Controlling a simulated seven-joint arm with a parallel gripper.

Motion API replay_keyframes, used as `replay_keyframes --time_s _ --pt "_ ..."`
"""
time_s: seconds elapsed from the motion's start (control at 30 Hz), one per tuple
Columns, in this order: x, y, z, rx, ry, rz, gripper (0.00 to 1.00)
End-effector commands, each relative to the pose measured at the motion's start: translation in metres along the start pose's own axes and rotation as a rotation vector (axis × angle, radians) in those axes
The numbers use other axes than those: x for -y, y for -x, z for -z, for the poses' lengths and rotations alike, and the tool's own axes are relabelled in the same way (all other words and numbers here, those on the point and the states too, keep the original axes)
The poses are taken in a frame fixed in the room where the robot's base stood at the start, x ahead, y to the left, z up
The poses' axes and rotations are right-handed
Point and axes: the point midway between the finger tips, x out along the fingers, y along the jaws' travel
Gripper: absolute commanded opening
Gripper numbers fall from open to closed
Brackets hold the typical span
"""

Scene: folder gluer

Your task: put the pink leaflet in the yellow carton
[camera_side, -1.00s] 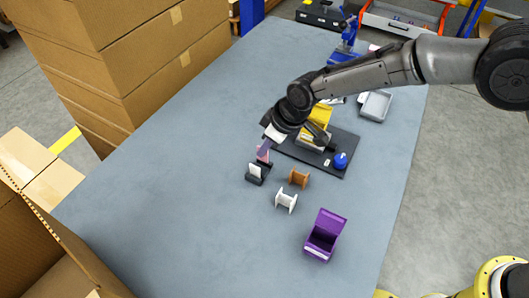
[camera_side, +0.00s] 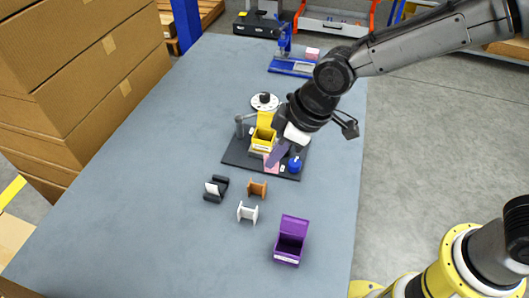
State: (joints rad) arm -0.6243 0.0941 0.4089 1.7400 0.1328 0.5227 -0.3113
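The pink leaflet (camera_side: 271,164) hangs at the tip of my gripper (camera_side: 277,155), which appears shut on it. The fingers are small and partly hidden. The yellow carton (camera_side: 264,134) stands open on the black base (camera_side: 240,156) of the folder gluer, its back flap up. My gripper and the leaflet are at the front right of the carton in the picture, and the leaflet overlaps the base's front part. I cannot tell how high the leaflet is above the base.
A blue knob (camera_side: 295,165) stands right of the leaflet. A black holder with a white card (camera_side: 214,188), an orange spool (camera_side: 257,189), a white spool (camera_side: 247,212) and an open purple carton (camera_side: 290,240) stand in front. The table's left side is clear.

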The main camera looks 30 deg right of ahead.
Motion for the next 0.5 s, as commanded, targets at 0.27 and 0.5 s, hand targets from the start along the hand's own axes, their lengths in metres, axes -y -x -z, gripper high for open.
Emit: replay_keyframes --time_s 0.27,0.5 --pt "-0.046 -0.009 0.045 -0.026 0.091 0.017 0.00" --pt "-0.126 -0.034 0.056 -0.027 0.028 0.007 0.00"
